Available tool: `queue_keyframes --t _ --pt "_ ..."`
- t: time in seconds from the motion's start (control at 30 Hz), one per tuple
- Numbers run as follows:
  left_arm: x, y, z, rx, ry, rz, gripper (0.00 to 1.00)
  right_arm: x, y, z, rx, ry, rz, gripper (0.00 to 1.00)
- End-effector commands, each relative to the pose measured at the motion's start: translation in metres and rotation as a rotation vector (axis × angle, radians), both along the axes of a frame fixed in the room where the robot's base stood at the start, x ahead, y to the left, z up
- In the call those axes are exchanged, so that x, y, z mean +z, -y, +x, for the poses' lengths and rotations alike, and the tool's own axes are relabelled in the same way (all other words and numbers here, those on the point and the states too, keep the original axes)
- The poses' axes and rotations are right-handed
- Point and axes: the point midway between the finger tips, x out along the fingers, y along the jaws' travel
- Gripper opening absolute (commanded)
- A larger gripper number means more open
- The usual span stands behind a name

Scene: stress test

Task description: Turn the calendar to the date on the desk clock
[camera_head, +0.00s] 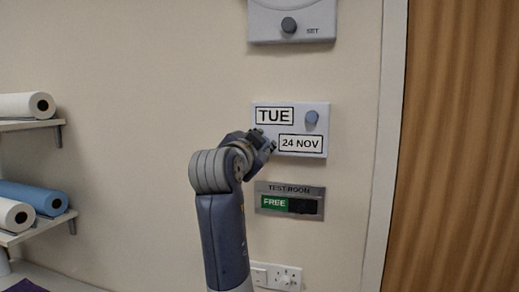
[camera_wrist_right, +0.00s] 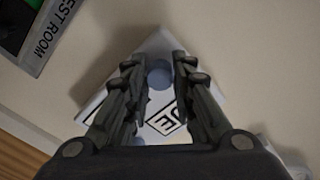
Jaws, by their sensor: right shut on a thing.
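The calendar (camera_head: 312,129) is a white wall panel with "TUE" in an upper window and "24 NOV" in a lower one. A blue-grey knob (camera_head: 311,117) sits at its upper right. My right gripper (camera_head: 267,143) is at the panel's lower left and covers that corner. In the right wrist view, the gripper's fingers (camera_wrist_right: 158,77) are shut on a second round blue knob (camera_wrist_right: 158,73) near a corner of the panel (camera_wrist_right: 160,46). The fingers hide part of the windows. My left gripper is not in view. No desk clock shows.
A white device (camera_head: 265,25) with a dark knob and "SET" lettering is cut off above. A "TEST ROOM" sign (camera_head: 290,188) reading "FREE" and wall sockets (camera_head: 287,277) are below. A wooden door (camera_head: 450,150) is right; shelves with rolls (camera_head: 25,105) are left.

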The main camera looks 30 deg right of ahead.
Motion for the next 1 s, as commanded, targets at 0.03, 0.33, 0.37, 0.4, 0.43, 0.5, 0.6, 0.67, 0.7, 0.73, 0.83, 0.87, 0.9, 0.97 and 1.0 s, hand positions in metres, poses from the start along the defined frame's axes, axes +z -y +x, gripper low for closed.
queue_keyframes --t 0.03,0.33,0.37,0.4,0.43,0.5,0.6,0.67,0.7,0.73,0.83,0.87,0.9,0.97,1.0 --pt "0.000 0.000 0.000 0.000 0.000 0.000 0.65 -0.001 0.000 0.000 0.001 0.000 0.003 0.00" --pt "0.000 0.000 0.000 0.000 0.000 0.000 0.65 -0.001 0.000 0.000 0.001 -0.001 0.002 0.26" --pt "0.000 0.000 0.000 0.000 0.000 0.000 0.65 -0.001 0.000 0.000 0.001 -0.001 0.002 0.33" --pt "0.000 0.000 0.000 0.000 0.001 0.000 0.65 -0.001 0.000 0.000 0.001 -0.001 0.002 0.42" --pt "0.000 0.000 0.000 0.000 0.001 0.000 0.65 -0.001 0.000 0.000 0.001 -0.001 0.002 0.44" --pt "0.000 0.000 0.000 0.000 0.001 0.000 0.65 -0.001 0.000 0.000 0.001 -0.001 0.002 0.44" --pt "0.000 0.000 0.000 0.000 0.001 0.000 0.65 0.000 0.000 0.000 0.001 0.000 0.001 0.44" --pt "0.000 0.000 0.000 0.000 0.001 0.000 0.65 0.000 0.000 0.000 0.001 0.000 0.001 0.44" --pt "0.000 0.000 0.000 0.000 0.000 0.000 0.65 0.000 0.000 0.000 0.001 0.000 0.001 0.44" --pt "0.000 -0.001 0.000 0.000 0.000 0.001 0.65 0.000 0.000 0.000 0.001 0.000 0.001 0.44" --pt "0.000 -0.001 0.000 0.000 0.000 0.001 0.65 0.000 -0.004 -0.003 0.001 0.001 0.001 0.44" --pt "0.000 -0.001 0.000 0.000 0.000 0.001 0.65 0.000 -0.007 -0.005 0.002 0.003 0.002 0.44" --pt "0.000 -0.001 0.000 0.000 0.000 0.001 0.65 0.000 -0.011 -0.008 0.004 0.003 0.002 0.44" --pt "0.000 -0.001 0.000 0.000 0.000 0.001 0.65 0.000 -0.019 -0.014 0.004 0.003 0.002 0.44" --pt "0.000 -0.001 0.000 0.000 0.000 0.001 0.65 0.000 -0.025 -0.019 0.006 0.002 0.002 0.44"
